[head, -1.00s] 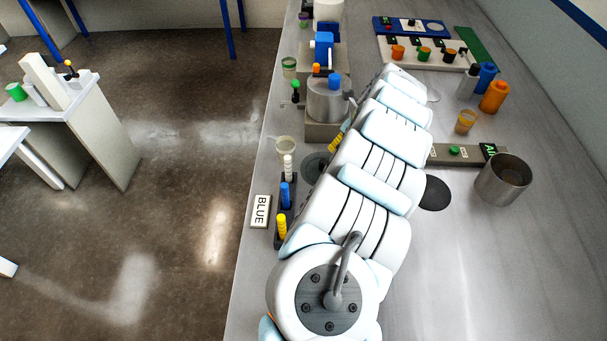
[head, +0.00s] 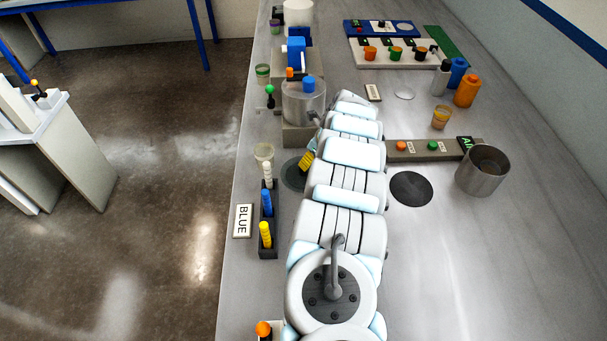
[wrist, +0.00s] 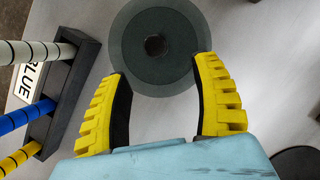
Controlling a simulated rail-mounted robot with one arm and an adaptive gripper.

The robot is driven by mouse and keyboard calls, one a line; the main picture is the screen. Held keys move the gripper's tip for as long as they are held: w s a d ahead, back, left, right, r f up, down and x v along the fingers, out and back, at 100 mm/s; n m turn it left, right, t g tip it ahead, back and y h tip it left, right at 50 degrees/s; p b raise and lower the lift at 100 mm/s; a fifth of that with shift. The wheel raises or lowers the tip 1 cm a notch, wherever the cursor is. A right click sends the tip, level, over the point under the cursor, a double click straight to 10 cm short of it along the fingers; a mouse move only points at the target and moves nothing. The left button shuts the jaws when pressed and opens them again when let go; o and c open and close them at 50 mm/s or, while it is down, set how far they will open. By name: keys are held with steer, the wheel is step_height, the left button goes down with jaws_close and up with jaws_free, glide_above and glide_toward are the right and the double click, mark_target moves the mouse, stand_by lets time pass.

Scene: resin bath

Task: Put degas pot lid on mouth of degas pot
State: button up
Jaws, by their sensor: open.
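The degas pot lid appears to be the round, dark grey-green disc with a small dark knob at its centre, lying flat on the bench. It shows in the wrist view (wrist: 140,75) and, partly hidden by my arm, in the head view (head: 291,181). My gripper (wrist: 163,69) is open and empty, its yellow fingers on either side of the disc's near edge, short of the knob. Its height above the disc is unclear. The degas pot seems to be the open steel pot (head: 483,180) at the right in the head view, upright with its mouth uncovered.
A rack (head: 267,244) with white, blue and yellow sticks stands left of the lid, beside a BLUE label (head: 243,221). A clear chamber (head: 303,110) stands behind. A flat black disc (head: 411,188) and a button strip (head: 420,155) lie between arm and pot. The front-right bench is clear.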

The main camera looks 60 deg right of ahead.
steer(key=shift+x, duration=1.1)
steer(key=shift+w+f, duration=0.25)
steer(key=shift+f, duration=0.15)
steer(key=shift+d+f, duration=0.1)
steer(key=shift+f, duration=0.15)
steer(key=shift+b+x, duration=0.35)
steer(key=shift+x, duration=0.95)
steer(key=shift+w+f+b, duration=0.4)
steer(key=shift+f+b, duration=0.2)
steer(key=shift+w+f+b, duration=0.25)
steer(key=shift+w+b, duration=0.05)
steer(key=shift+b, duration=0.05)
jaws_close()
